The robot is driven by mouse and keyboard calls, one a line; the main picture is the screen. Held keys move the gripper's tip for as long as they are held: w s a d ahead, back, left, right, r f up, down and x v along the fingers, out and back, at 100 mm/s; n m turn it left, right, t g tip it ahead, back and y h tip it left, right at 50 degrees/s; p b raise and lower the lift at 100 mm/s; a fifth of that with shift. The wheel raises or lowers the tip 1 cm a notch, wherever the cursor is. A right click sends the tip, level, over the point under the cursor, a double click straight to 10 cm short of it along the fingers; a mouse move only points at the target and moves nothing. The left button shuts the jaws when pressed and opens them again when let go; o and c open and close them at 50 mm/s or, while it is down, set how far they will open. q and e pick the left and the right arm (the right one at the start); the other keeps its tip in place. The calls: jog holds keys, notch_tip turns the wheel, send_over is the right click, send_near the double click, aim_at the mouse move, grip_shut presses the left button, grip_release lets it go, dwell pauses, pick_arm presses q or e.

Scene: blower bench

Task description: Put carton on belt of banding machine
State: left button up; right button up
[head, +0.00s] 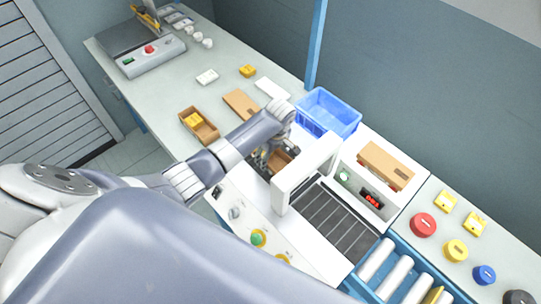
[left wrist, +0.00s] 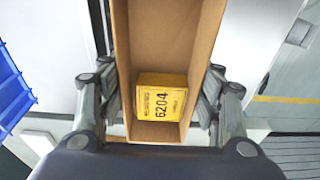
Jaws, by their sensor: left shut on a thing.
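My left gripper (head: 266,156) is shut on a small open brown carton (head: 280,160) at the left side of the banding machine's white arch (head: 307,170). The machine's dark slatted belt (head: 336,218) shows to the right of the arch. My arm and the arch hide part of the carton, and I cannot tell whether it touches the belt. My right gripper is not in view.
A blue crate (head: 329,107) stands behind the machine. Another open carton with a yellow box (head: 200,126) and a flat brown carton (head: 241,103) lie on the bench to the left. White rollers (head: 376,259) continue past the belt. A brown box (head: 386,165) lies on the machine's housing.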

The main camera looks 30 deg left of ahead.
aim_at(273, 162)
pick_arm(q)
jog(key=shift+w+f, duration=0.15)
jog(key=shift+f, duration=0.65)
jog(key=o, duration=0.9)
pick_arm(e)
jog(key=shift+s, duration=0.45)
pick_arm(q)
jog(key=shift+r, duration=0.3)
jog(key=r, duration=0.4)
jog(key=d+r+b, duration=0.1)
jog(key=r, duration=0.2)
jog(key=shift+s+r, duration=0.1)
jog(key=shift+s, duration=0.15)
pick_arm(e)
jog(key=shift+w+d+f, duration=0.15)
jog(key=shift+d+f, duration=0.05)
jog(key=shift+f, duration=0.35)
pick_arm(q)
jog(key=shift+s, duration=0.1)
